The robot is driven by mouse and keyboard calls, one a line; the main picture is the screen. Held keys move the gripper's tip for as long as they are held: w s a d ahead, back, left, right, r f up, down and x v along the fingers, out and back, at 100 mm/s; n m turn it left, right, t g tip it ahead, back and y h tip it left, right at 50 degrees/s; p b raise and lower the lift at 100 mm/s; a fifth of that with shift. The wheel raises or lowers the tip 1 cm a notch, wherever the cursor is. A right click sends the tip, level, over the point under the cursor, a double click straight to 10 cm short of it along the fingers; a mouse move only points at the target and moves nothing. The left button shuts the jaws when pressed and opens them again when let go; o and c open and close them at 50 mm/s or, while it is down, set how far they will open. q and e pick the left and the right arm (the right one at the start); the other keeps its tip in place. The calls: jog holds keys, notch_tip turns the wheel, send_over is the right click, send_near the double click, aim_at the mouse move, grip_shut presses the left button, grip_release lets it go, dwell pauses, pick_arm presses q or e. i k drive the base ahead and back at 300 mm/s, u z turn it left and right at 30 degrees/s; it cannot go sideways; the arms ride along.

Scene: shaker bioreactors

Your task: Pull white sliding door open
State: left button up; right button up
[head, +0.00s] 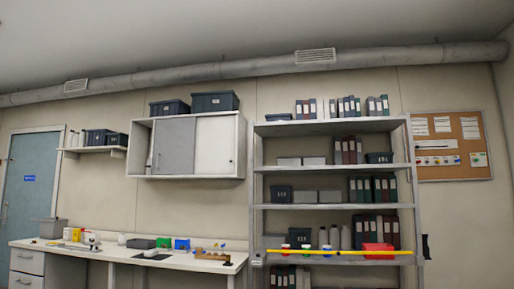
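A white wall cabinet (184,178) hangs in the middle of the head view, above the bench. Its white sliding door (214,146) covers the right part of the front. A grey sliding door (174,147) stands to its left, over the middle. A small dark mark, perhaps a handle, shows near the right edge of the white door. The left end of the cabinet is uncovered, and a pale item shows narrowly there. Neither of my grippers is in view.
Two dark bins (214,102) sit on top of the cabinet. A bench (121,253) with several small items runs below. A tall metal shelf rack (337,126) with binders and boxes stands close on the right. A blue door (30,182) is far left.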

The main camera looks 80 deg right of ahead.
aim_at(214, 148)
jog(key=z, duration=1.7)
jog(key=i, duration=4.1)
jog(key=z, duration=0.8)
